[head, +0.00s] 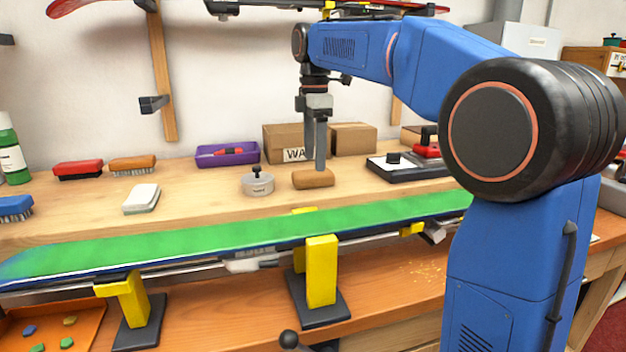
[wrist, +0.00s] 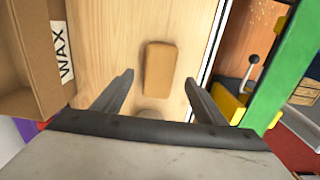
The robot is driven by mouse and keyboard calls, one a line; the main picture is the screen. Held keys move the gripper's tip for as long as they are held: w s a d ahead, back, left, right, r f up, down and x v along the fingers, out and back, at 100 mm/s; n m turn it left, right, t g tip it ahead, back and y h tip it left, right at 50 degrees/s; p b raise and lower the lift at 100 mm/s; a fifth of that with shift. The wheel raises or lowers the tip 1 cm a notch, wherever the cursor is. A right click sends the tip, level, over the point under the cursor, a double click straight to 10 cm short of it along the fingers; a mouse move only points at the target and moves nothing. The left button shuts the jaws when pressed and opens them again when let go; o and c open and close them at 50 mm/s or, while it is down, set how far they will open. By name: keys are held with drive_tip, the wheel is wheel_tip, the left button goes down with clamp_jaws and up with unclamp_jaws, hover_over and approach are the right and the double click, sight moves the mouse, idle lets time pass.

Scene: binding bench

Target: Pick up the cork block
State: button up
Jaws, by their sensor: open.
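The cork block (head: 313,180), a tan-brown rounded block, lies on the wooden bench behind the green-topped ski. In the wrist view the cork block (wrist: 159,68) lies lengthwise, apart from both fingers. My gripper (head: 317,158) points down over the block, fingers near its top in the head view. In the wrist view my gripper (wrist: 159,80) is open and empty, with one finger to each side of the block's near end. I cannot tell the exact height of the fingertips above the bench.
A round grey weight (head: 258,184) with a black knob stands just left of the block. A cardboard box (head: 283,137) marked WAX stands behind, beside a purple tray (head: 227,154). The green ski (head: 230,234) runs along the front on yellow supports. A black-and-white device (head: 392,168) sits at right.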

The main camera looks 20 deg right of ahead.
sight(313, 172)
drive_tip(key=shift+a+f, duration=0.15)
drive_tip(key=shift+f, duration=2.55)
drive_tip(key=c, duration=1.1)
